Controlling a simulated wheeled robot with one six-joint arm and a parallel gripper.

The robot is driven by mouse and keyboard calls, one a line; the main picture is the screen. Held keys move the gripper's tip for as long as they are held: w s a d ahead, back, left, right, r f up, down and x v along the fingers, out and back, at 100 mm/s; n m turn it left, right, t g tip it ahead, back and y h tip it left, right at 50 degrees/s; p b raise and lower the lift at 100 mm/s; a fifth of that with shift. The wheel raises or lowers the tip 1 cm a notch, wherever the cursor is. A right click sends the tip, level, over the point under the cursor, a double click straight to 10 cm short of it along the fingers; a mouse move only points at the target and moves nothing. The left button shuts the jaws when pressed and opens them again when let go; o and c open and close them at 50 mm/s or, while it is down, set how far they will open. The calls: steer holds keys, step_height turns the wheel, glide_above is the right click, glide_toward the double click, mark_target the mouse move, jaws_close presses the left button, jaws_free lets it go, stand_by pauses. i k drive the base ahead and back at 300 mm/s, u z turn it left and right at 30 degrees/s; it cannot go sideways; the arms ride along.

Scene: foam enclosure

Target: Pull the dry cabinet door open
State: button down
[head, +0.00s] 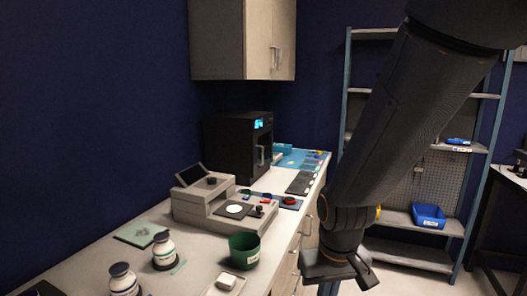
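A black box-shaped cabinet (232,145) with a lit blue display (264,123) stands on the counter against the dark blue wall. I take it to be the dry cabinet. A grey upright handle (261,155) shows on its front, which faces right. The door looks closed, seen at a steep angle. My gripper (345,275) hangs low at the end of my arm, right of the counter's front edge. It is well apart from the cabinet and nearer to me. Its fingers are dark and partly hidden, so its opening is unclear.
A grey instrument (207,205) with a tilted screen, a green cup (244,250) and white jars (164,250) stand on the counter (205,265). A wall cupboard (235,40) hangs above. A shelf rack with a blue bin (428,216) stands at right. Some floor shows below it.

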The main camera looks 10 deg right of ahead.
mark_target(255, 170)
steer(key=k, duration=0.6)
steer(key=z, duration=0.6)
steer(key=i, duration=0.7)
steer(key=z, duration=0.85)
steer(key=i, duration=1.4)
steer(key=u, duration=0.8)
steer(key=i, duration=1.15)
steer(key=u, duration=1)
